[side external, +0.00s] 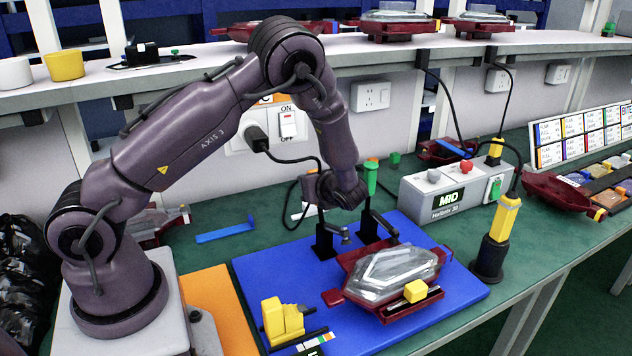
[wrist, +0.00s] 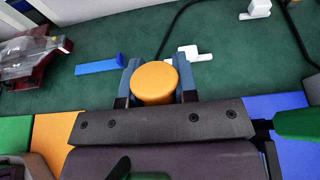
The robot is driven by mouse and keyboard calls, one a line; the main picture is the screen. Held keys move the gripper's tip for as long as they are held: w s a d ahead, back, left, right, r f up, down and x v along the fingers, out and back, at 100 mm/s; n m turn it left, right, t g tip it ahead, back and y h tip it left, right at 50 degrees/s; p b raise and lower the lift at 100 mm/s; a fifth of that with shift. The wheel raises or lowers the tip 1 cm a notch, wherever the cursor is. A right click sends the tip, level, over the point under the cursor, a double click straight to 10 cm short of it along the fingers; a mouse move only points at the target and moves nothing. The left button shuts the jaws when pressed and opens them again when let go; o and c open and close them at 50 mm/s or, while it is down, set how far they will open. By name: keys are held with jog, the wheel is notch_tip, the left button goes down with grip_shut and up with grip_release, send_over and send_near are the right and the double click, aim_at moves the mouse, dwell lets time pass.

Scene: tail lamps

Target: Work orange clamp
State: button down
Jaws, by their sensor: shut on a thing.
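The orange clamp's round handle end (wrist: 154,78) shows in the wrist view, between the blue-grey fingers of my gripper (wrist: 153,90). My gripper is shut on it. A green handle (side external: 371,178) stands upright just right of my wrist.
A grey control box (side external: 440,205) with red and green buttons stands at the right. A black post with a yellow top (side external: 502,220) is beside the board. A yellow block (side external: 283,320) sits at the front left. A blue strip (side external: 225,232) lies on the green table.

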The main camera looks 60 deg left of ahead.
jog(key=shift+a+f+h, duration=0.55)
jog(key=shift+f+h, duration=0.05)
jog(key=shift+h, duration=0.45)
jog(key=shift+a+f+h, duration=0.5)
jog(key=shift+f+h, duration=0.1)
jog(key=shift+h, duration=0.5)
jog(key=shift+a+f+h, duration=0.55)
jog(key=shift+f+h, duration=0.05)
jog(key=shift+h, duration=0.45)
jog(key=c, duration=0.9)
grip_release()
jog(key=v, duration=1.3)
jog(key=shift+f, duration=0.1)
